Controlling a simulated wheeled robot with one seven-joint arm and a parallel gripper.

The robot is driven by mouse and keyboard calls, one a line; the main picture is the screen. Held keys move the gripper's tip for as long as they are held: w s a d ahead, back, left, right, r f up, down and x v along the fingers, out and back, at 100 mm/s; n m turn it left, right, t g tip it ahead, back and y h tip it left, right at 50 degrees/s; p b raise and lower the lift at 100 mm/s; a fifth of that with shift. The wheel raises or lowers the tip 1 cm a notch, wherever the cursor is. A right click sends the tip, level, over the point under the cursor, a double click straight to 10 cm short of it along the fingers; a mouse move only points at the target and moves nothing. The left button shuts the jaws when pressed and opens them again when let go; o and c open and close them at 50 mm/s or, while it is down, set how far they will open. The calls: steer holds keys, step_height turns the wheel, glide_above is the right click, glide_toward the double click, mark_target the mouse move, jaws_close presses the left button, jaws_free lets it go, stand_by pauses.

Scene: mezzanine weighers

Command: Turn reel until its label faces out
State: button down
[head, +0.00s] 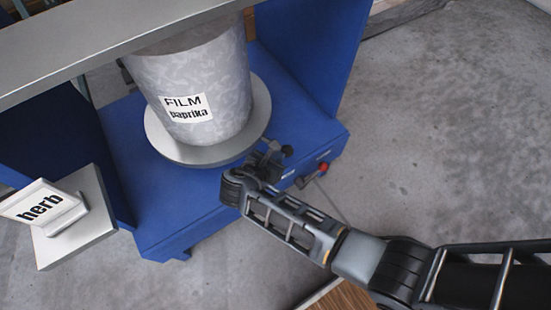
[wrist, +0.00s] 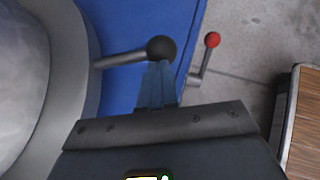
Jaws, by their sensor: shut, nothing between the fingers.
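The reel (head: 205,70) is a grey mottled cylinder standing on a round metal turntable (head: 255,125) in the blue machine. Its white label (head: 188,108), reading "FILM paprika", faces the head camera, left of the reel's middle. A rod with a black ball knob (wrist: 161,49) sticks out from the turntable's rim; the knob also shows in the head view (head: 287,150). My gripper (wrist: 155,70) is shut and empty, its fingertips at the knob; I cannot tell whether they touch it. The label is out of the wrist view.
A red-tipped lever (wrist: 212,40) stands on the machine's side, right of my gripper. Blue side panels (head: 310,50) flank the reel, and a grey beam (head: 90,35) crosses above. A sign reading "herb" (head: 42,206) stands at left. Concrete floor (head: 450,130) is clear at right.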

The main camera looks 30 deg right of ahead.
steer(key=shift+d, duration=0.1)
steer(key=shift+d+r+p, duration=0.1)
steer(key=shift+d+p, duration=0.1)
steer(key=shift+p, duration=0.1)
steer(key=w+d+n+p, duration=0.1)
steer(key=d, duration=0.1)
steer(key=d+n+t+p, duration=0.1)
steer(key=d, duration=0.1)
steer(key=w+d+t+y+p, duration=0.1)
steer(key=d, duration=0.1)
steer(key=shift+w+d+r+n+p, duration=0.15)
steer(key=shift+w+n+p, duration=0.15)
steer(key=shift+n+p, duration=0.1)
steer(key=w+d, duration=0.1)
steer(key=w+d+n+t+y, duration=0.1)
steer(key=w+d, duration=0.1)
steer(key=w+d+n, duration=0.1)
steer(key=d, duration=0.1)
steer(key=shift+w+d+f+t+y+p, duration=0.2)
steer(key=shift+w+f+t+y+p, duration=0.1)
steer(key=shift+p, duration=0.1)
steer(key=shift+w+d, duration=0.45)
steer(key=shift+d, duration=0.05)
steer(key=shift+w+d+r, duration=0.15)
steer(key=shift+w+d, duration=0.05)
steer(key=shift+r, duration=0.1)
